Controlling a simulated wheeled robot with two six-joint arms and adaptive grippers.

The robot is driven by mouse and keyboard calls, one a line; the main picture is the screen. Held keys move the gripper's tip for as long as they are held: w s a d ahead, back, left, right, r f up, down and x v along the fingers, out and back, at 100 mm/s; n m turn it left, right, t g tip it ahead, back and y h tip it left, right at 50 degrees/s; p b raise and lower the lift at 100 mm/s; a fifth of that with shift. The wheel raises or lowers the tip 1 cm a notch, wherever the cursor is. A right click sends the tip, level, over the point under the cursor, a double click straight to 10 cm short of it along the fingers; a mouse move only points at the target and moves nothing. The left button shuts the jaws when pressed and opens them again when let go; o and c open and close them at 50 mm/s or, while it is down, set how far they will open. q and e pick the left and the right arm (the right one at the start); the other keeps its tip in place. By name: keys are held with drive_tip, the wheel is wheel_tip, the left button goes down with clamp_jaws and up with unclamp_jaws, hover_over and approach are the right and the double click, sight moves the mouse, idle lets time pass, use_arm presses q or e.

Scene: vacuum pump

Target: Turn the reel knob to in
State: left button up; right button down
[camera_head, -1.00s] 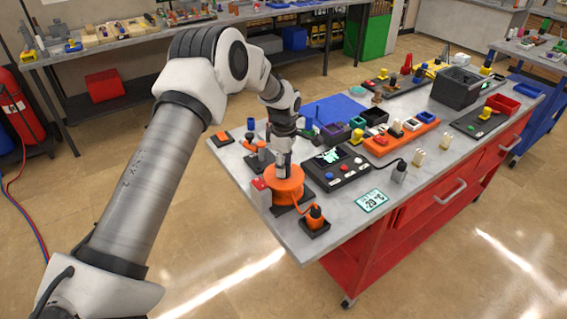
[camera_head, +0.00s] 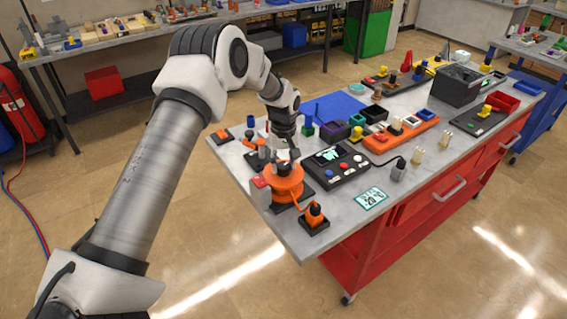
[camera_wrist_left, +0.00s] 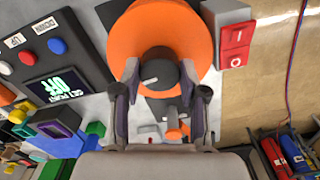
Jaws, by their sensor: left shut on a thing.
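The orange reel (camera_head: 287,190) stands near the front left corner of the grey table. In the left wrist view its orange disc (camera_wrist_left: 160,28) carries a round dark knob (camera_wrist_left: 160,72) with a pale pointer mark toward the lower left. My left gripper (camera_head: 284,164) reaches down to the reel from above. In the left wrist view one finger of this gripper (camera_wrist_left: 160,70) is on each side of the knob, and it is shut on it. Labels for the knob's positions are not readable. My right gripper is not in view.
A red switch box (camera_wrist_left: 235,45) stands right beside the reel. A black control panel (camera_head: 336,166) with a lit screen and coloured buttons is on the other side. An orange plug on a dark base (camera_head: 314,216) stands in front. Free tabletop lies near the small display card (camera_head: 371,198).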

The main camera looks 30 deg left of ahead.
use_arm(q)
drive_tip(key=m, duration=0.4)
drive_tip(key=shift+s+f+m, duration=0.15)
drive_tip(key=shift+f+m, duration=0.1)
drive_tip(key=shift+m, duration=0.05)
drive_tip(key=m, duration=0.5)
drive_tip(key=shift+b, duration=0.35)
drive_tip(key=m, duration=0.9)
drive_tip(key=shift+a+m+b, duration=0.1)
drive_tip(key=shift+m+b, duration=0.2)
drive_tip(key=shift+b, duration=0.1)
drive_tip(key=m, duration=0.9)
drive_tip(key=shift+r+b, duration=0.1)
drive_tip(key=shift+b, duration=0.3)
drive_tip(key=m, duration=0.4)
drive_tip(key=shift+m, duration=0.3)
drive_tip(key=shift+w+m+b, duration=0.2)
drive_tip(key=shift+m+b, duration=0.15)
drive_tip(key=shift+m, duration=1.95)
